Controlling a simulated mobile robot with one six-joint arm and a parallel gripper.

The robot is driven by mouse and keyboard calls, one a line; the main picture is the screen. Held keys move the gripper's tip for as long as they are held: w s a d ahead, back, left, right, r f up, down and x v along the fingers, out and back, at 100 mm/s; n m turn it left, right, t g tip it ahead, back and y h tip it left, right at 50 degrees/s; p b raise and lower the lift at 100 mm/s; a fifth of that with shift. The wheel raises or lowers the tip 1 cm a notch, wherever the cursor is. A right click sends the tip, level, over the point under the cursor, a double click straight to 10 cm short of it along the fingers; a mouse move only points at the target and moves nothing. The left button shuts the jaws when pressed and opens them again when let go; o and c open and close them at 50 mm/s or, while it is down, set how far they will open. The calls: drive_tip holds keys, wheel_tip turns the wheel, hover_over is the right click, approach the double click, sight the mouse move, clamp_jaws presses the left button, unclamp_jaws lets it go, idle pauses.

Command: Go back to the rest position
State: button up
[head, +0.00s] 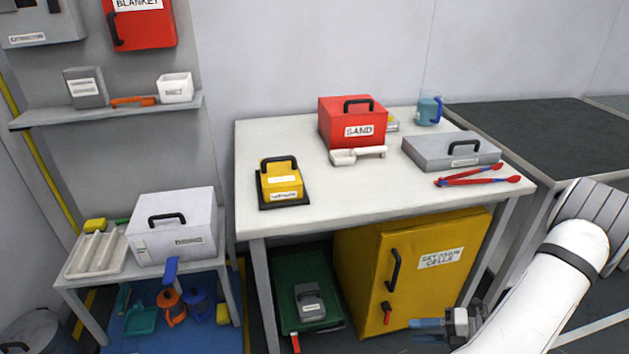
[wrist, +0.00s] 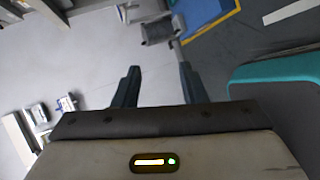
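My gripper (head: 420,330) is at the bottom of the head view, low in front of the yellow cabinet (head: 362,252) labelled for cells, its fingers pointing left. My white arm comes down to it from the right edge. In the wrist view my gripper (wrist: 159,68) has its two dark fingers spread apart with nothing between them. It is open and empty. Whether it touches the cabinet cannot be told, but it looks apart from it.
A green tray (head: 330,265) lies beneath. A dark-topped bench (head: 545,130) is at right.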

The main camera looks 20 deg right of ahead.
drive_tip(key=a+r+m+g+h+p, duration=0.1)
drive_tip(key=a+r+m+h+p, duration=0.3)
drive_tip(key=r, duration=0.9)
drive_tip(key=s+a+r+m+g+h+p, duration=0.1)
drive_tip(key=a+r+m+h+p, duration=0.3)
drive_tip(key=a+r+m, duration=0.6)
drive_tip(key=a+r+m+g+h+p, duration=0.2)
drive_tip(key=a+r+m+p, duration=0.3)
drive_tip(key=r+m, duration=0.9)
drive_tip(key=a+r+h, duration=0.1)
drive_tip(key=a+r, duration=0.2)
drive_tip(key=shift+s+g+h+p, duration=0.15)
drive_tip(key=shift+g+h+p, duration=0.15)
drive_tip(key=shift+h+p, duration=0.1)
drive_tip(key=shift+s+a+r+m, duration=0.1)
drive_tip(key=shift+m, duration=0.2)
drive_tip(key=shift+c, duration=0.4)
